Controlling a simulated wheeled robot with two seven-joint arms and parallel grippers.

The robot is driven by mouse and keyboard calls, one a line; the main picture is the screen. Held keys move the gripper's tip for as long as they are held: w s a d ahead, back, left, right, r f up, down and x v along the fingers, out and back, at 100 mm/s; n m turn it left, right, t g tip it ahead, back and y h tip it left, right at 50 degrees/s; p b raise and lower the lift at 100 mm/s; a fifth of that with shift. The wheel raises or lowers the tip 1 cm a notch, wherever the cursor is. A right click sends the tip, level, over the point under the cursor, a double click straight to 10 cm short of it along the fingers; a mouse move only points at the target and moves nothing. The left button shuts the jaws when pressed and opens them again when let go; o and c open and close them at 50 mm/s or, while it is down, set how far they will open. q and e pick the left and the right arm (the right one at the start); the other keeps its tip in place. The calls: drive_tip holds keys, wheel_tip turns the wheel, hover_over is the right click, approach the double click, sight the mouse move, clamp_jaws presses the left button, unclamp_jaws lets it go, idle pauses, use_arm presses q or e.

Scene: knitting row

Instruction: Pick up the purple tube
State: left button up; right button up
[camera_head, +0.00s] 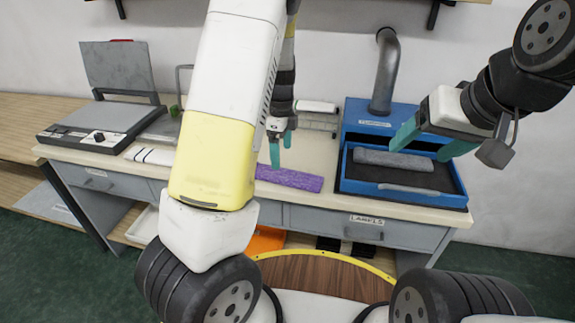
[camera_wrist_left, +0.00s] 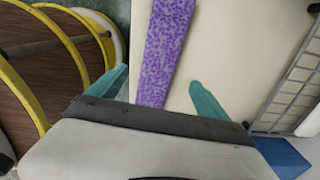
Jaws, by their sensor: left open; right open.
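The purple tube (camera_head: 290,179) lies flat near the front edge of the worktable, partly hidden behind my left arm in the head view. My left gripper (camera_head: 281,156) is open and points down at the table close to the tube. In the left wrist view the speckled purple tube (camera_wrist_left: 166,42) runs lengthwise between the spread teal fingers of the left gripper (camera_wrist_left: 160,78), with its near end hidden behind the gripper body. My right gripper (camera_head: 419,153) is open, over the blue tray at the right, with nothing seen in it.
A grey tube (camera_head: 392,158) lies in the blue tray (camera_head: 450,198) below the right gripper. A grey pipe (camera_head: 386,75) rises behind it. A wire rack (camera_head: 318,122) stands at the back. A flat device with a raised lid (camera_head: 95,128) and white strips (camera_head: 150,156) are at left.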

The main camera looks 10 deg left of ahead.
sight(282, 174)
use_arm(q)
wheel_tip(282, 174, down, 8)
drive_tip(key=shift+s+r, duration=0.1)
drive_tip(key=c, duration=1.4)
drive_tip(key=shift+r, duration=0.1)
